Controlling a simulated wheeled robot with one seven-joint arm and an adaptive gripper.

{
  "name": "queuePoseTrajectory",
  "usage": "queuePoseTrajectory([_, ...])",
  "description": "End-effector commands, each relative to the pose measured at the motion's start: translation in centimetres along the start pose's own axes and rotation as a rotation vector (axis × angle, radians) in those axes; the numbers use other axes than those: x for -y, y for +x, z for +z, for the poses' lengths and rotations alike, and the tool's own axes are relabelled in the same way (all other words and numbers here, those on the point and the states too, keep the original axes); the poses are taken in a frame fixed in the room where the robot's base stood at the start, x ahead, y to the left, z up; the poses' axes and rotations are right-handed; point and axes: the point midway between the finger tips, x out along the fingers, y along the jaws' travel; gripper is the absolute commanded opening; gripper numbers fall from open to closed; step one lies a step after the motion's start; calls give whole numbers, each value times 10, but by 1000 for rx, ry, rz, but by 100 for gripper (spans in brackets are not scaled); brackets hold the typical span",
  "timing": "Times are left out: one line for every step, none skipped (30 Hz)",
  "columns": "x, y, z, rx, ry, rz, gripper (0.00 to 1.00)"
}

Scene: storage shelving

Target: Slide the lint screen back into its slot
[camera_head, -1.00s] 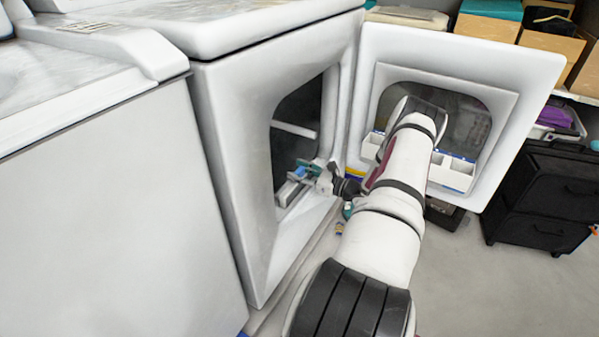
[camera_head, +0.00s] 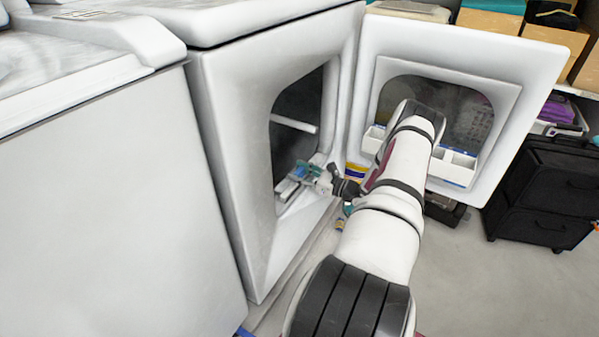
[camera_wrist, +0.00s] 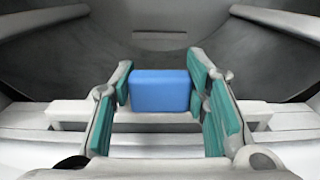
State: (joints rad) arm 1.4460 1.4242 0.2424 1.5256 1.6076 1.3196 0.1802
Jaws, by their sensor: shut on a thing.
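My gripper (camera_head: 303,170) is at the lower edge of the dryer's opening. In the wrist view my gripper (camera_wrist: 163,95) has its teal-padded fingers closed on both sides of a blue block-like handle (camera_wrist: 160,92). The handle appears to belong to the lint screen, whose pale frame (camera_wrist: 75,118) lies across the opening's lower edge. In the head view the lint screen (camera_head: 287,189) shows as a pale strip beside the fingers. How deep it sits in its slot is hidden.
The dryer (camera_head: 232,160) stands with its door (camera_head: 380,48) swung open to the right, close to my arm. The grey drum (camera_wrist: 160,60) is behind the handle. A washer (camera_head: 100,210) stands at left; a black drawer cart (camera_head: 550,190) stands at right.

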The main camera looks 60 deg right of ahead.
Motion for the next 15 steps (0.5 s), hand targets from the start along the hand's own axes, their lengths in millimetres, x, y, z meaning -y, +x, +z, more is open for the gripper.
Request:
queuePoseTrajectory([0,0,-2,1,0,0,0])
queuePoseTrajectory([0,0,-2,1,0,0,0])
queuePoseTrajectory([0,0,-4,1,-1,0,0])
queuePoseTrajectory([0,0,-4,1,0,0,0])
queuePoseTrajectory([0,0,-5,1,0,0,0])
queuePoseTrajectory([0,0,-6,1,0,0,0])
queuePoseTrajectory([0,0,-7,1,0,0,0])
queuePoseTrajectory([0,0,-8,1,0,0,0])
queuePoseTrajectory([0,0,-9,1,0,0,0])
queuePoseTrajectory([0,0,-10,1,0,0,0])
queuePoseTrajectory([0,0,-10,1,0,0,0])
queuePoseTrajectory([0,0,-12,1,0,0,0])
queuePoseTrajectory([0,0,-12,1,0,0,0])
queuePoseTrajectory([0,0,-13,1,0,0,0])
queuePoseTrajectory([0,0,-14,1,0,0,0])
